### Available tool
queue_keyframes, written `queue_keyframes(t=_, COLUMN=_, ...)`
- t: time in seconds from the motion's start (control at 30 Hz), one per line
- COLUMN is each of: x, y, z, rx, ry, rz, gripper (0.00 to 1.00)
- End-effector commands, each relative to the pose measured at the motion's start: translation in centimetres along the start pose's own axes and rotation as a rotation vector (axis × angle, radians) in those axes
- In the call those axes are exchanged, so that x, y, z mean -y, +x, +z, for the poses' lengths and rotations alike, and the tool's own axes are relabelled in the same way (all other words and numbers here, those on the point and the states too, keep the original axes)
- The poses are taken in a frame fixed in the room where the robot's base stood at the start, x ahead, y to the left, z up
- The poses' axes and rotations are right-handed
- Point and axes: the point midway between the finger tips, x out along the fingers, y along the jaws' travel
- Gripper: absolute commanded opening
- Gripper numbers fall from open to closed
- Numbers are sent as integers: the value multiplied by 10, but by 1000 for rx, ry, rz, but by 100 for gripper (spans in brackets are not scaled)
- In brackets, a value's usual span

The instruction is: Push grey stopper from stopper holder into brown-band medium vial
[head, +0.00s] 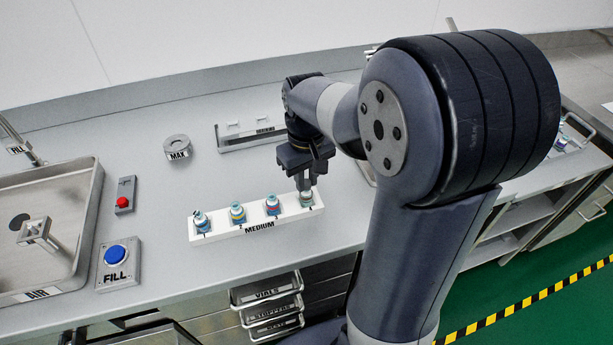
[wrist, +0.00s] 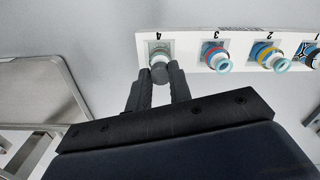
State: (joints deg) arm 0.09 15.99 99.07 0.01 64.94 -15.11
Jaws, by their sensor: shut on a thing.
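A white rack marked MEDIUM (head: 228,233) stands on the counter in the head view and shows along the top of the wrist view (wrist: 188,38). My gripper (head: 307,187) points down over its right-end slot, number 4. In the wrist view my gripper (wrist: 158,76) is shut on a grey stopper (wrist: 158,72). The stopper is at the mouth of the vial in slot 4 (wrist: 159,50); how deep it sits I cannot tell. That vial (head: 307,204) looks pale, and its band colour is not clear. The stopper holder is not identifiable.
Vials with a red band (head: 272,206) and a yellow band (head: 237,214) stand beside it, then a bluish one (head: 201,223). A long tray (head: 232,140) is behind.

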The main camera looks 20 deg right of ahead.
Motion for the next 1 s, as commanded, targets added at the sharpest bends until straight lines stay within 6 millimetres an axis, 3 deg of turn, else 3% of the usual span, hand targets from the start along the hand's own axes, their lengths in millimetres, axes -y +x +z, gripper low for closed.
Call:
queue_keyframes(t=0.33, x=0, y=0, z=0, rx=0, ry=0, rz=0, gripper=45)
queue_keyframes(t=0.63, x=0, y=-4, z=0, rx=-1, ry=0, rz=0, gripper=45)
queue_keyframes(t=0.77, x=0, y=-22, z=-1, rx=-5, ry=0, rz=1, gripper=45)
queue_keyframes(t=1.0, x=0, y=-71, z=-1, rx=-6, ry=0, rz=2, gripper=45)
